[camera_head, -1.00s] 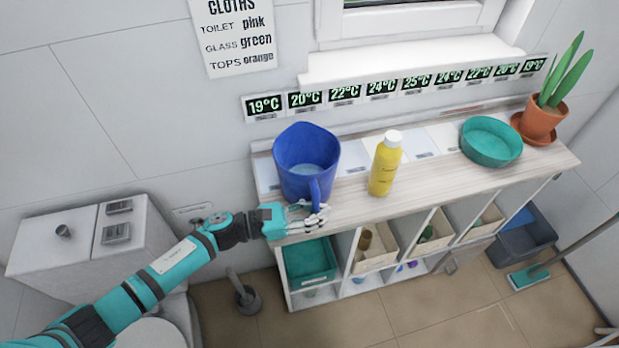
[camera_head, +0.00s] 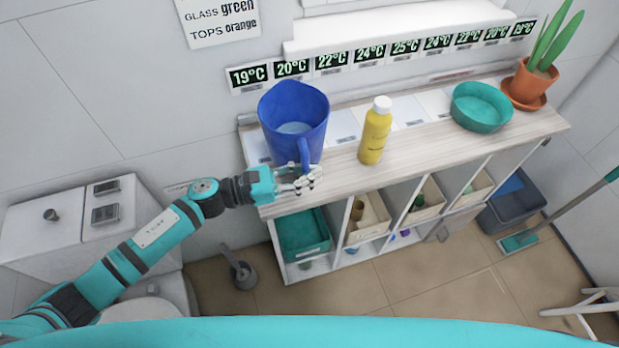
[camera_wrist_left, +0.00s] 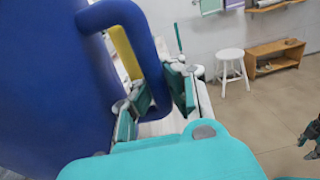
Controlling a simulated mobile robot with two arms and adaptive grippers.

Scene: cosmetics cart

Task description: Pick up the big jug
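The big jug (camera_head: 292,118) is blue and stands upright at the left end of the wooden cart top, its handle (camera_head: 304,153) facing the front. My left gripper (camera_head: 312,178) is at the handle, low on the jug's front side. In the left wrist view, the jug (camera_wrist_left: 50,90) fills the left, and the handle (camera_wrist_left: 150,50) comes down between the two fingers of my left gripper (camera_wrist_left: 158,98). The fingers look spread on either side of the handle; firm contact is not clear. A small dark and teal part at that view's right edge may be my right gripper, too cut off to read.
A yellow bottle (camera_head: 375,131) stands right of the jug, then a teal bowl (camera_head: 482,107) and a potted plant (camera_head: 533,82). Temperature labels (camera_head: 370,54) line the wall behind. Bins sit in the shelves below. A white stool (camera_wrist_left: 230,65) stands on the floor.

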